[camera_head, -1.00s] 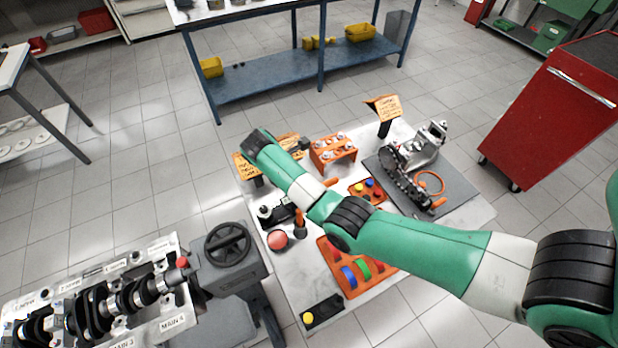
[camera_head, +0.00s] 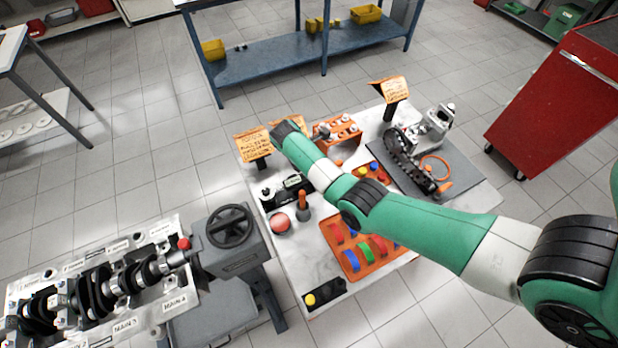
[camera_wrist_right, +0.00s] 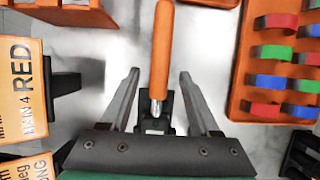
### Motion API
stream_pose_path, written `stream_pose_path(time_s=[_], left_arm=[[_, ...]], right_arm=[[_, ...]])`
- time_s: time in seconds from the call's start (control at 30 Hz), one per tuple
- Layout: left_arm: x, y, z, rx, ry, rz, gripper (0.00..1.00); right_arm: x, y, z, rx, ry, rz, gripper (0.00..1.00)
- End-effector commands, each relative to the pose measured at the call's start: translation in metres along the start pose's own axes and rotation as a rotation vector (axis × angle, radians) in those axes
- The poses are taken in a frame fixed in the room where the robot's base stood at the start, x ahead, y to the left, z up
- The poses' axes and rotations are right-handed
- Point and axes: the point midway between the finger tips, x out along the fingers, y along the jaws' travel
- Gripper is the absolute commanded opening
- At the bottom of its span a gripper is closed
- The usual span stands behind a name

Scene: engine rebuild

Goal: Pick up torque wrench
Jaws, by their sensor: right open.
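The torque wrench shows in the right wrist view as an orange handle (camera_wrist_right: 162,45) with a short metal shaft running down to a black block (camera_wrist_right: 155,112). My right gripper (camera_wrist_right: 159,74) is open, with one finger on each side of the handle's lower end and visible gaps between. The handle is apart from both fingers. In the head view my right arm (camera_head: 420,228) reaches over the work table and hides the handle; the gripper itself cannot be made out there. My left gripper is not in view.
An orange tray (camera_head: 347,262) of coloured caps lies right of the handle in the wrist view (camera_wrist_right: 236,90). Order signs (camera_head: 257,146) stand at the table's back left. A crankshaft block (camera_head: 170,310) sits front left.

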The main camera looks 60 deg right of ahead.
Motion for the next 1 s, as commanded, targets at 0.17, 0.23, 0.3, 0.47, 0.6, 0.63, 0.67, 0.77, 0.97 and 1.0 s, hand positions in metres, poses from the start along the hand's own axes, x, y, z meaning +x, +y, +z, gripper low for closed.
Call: stream_pose_path(time_s=[0.17,0.23,0.3,0.47,0.6,0.63,0.67,0.77,0.97,1.0], left_arm=[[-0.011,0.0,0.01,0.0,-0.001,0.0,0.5],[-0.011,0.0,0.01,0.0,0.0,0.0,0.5],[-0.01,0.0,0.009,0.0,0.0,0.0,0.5],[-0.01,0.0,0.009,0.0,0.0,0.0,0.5],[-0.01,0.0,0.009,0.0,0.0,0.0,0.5],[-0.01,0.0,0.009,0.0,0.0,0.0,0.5],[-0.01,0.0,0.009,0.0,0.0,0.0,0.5],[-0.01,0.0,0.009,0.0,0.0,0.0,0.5],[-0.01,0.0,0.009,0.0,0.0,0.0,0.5],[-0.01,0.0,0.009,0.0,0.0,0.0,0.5]], right_arm=[[0.03,0.001,-0.001,0.0,0.0,-0.001,0.62],[0.032,0.001,-0.001,0.0,0.0,0.0,0.62],[0.031,0.001,-0.001,0.0,0.001,0.0,0.62],[0.031,0.001,-0.001,0.0,0.001,0.001,0.54],[0.03,0.001,-0.001,0.0,0.001,0.001,0.28],[0.03,0.001,-0.001,0.0,0.001,0.001,0.23],[0.03,0.001,-0.001,0.0,0.001,0.001,0.17],[0.03,0.001,-0.001,0.0,0.001,0.001,0.0],[0.03,0.001,-0.001,0.0,0.001,0.001,0.0],[0.03,0.001,-0.001,0.0,0.001,0.001,0.0]])
